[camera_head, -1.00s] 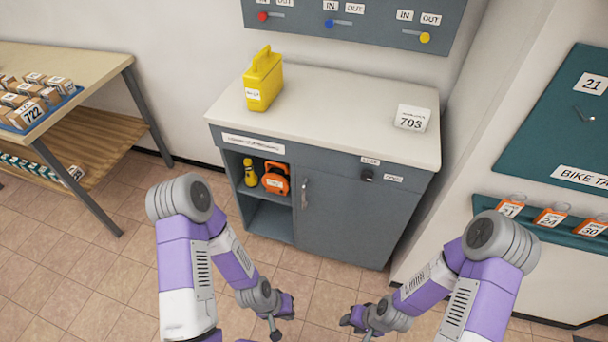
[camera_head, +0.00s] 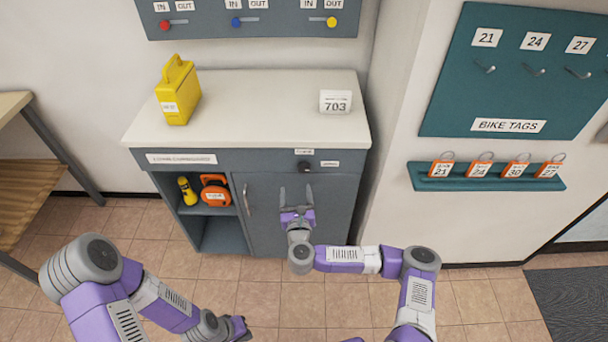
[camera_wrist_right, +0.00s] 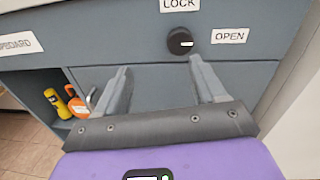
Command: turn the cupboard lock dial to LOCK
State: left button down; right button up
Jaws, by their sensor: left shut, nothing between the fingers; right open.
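The black lock dial (camera_head: 304,167) is on the upper front of the grey cupboard (camera_head: 330,205), right of centre. In the right wrist view, the dial (camera_wrist_right: 180,41) has a white mark on its right side, toward the OPEN label (camera_wrist_right: 230,36). The LOCK label (camera_wrist_right: 180,4) is above the dial. My right gripper (camera_head: 296,192) is open and empty in front of the door, just below the dial. In the wrist view its fingertips (camera_wrist_right: 159,65) point up toward the dial, apart from it. My left gripper (camera_head: 238,328) is shut, low at the bottom edge.
The door handle (camera_head: 247,200) is left of my right gripper. An open shelf holds an orange item (camera_head: 215,193).

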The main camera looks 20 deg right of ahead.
aim_at(304, 169)
jog(key=w+d, duration=0.1)
jog(key=w, duration=0.1)
jog(key=w+d+m+h+b, duration=0.1)
jog(key=w+d, duration=0.1)
jog(key=w, duration=0.1)
jog(key=w+d+m, duration=0.1)
jog(key=w, duration=0.1)
jog(key=shift+w+d+r+h+b, duration=0.25)
jog(key=shift+d+h+b, duration=0.05)
jog(key=shift+b, duration=0.1)
jog(key=shift+c, duration=0.5)
jog(key=c, duration=0.9)
